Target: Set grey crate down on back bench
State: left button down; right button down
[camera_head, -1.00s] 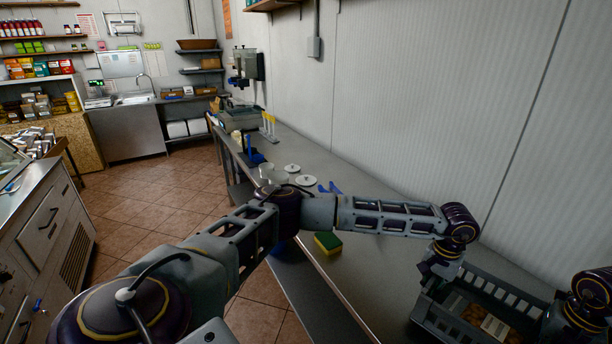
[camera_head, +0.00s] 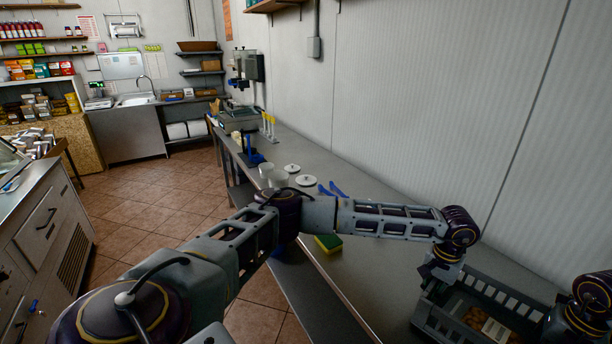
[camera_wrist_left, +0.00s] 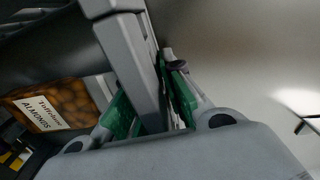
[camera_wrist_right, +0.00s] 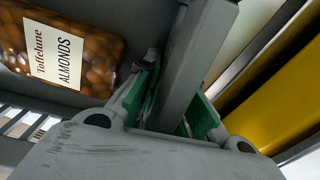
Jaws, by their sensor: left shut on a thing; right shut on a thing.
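The grey crate (camera_head: 515,292) is at the lower right of the head view, over the steel back bench (camera_head: 385,270); I cannot tell whether its base touches the bench. It looks about level and holds brown almond packs, one labelled in the right wrist view (camera_wrist_right: 75,50). My left gripper (camera_head: 440,272) is shut on the crate's wall; the wall runs between its green pads in the left wrist view (camera_wrist_left: 130,60). My right gripper (camera_wrist_right: 170,95) is shut on the crate's opposite wall. In the head view my right wrist hides that grip.
A yellow-green sponge (camera_head: 328,243) lies near the bench's front edge, left of the crate. White lids (camera_head: 305,181), cups and blue-handled items stand farther along. The ribbed wall (camera_head: 430,110) bounds the bench behind. Bare bench lies between sponge and crate.

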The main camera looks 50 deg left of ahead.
pick_arm(q)
jog(key=shift+f, duration=0.1)
pick_arm(e)
jog(key=shift+f, duration=0.1)
pick_arm(q)
jog(key=c, duration=2)
grip_release()
pick_arm(e)
jog(key=c, duration=2)
grip_release()
pick_arm(q)
jog(key=o, duration=0.5)
pick_arm(e)
jog(key=o, duration=0.5)
pick_arm(q)
jog(key=shift+r, duration=6)
pick_arm(e)
jog(key=shift+r, duration=6)
